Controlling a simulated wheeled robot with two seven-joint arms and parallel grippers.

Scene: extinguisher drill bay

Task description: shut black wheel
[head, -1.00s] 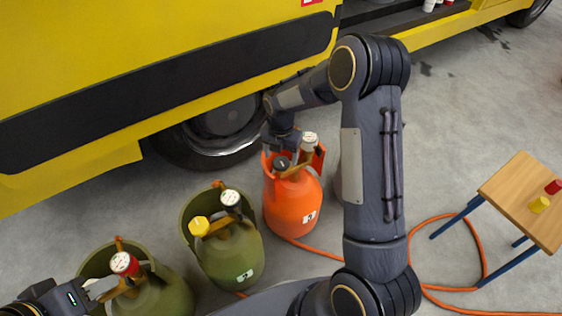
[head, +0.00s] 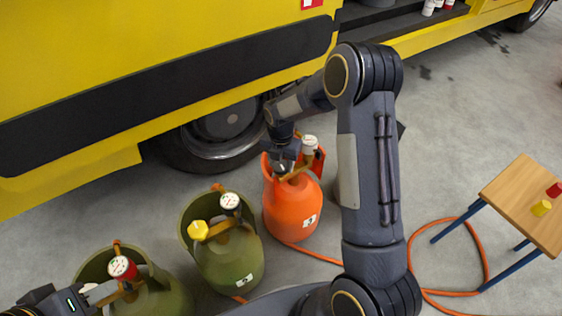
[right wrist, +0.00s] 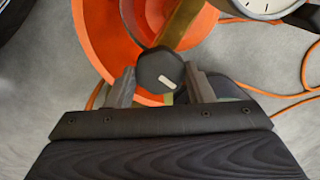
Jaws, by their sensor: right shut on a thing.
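The black wheel (right wrist: 159,70) is a dark faceted knob with a pale mark, on the brass valve of an orange cylinder (head: 292,212). In the right wrist view it sits between the fingers of my right gripper (right wrist: 160,88), which is shut on it. In the head view my right gripper (head: 284,164) covers the wheel from above. My left gripper (head: 100,292) is at the lower left, beside the valve of the left green cylinder (head: 160,298); its finger gap is unclear.
A middle green cylinder (head: 232,262) carries a yellow wheel (head: 198,230) and a white gauge (head: 230,201). A yellow vehicle (head: 150,50) stands behind. An orange hose (head: 484,250) runs near a wooden table (head: 515,205) at right.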

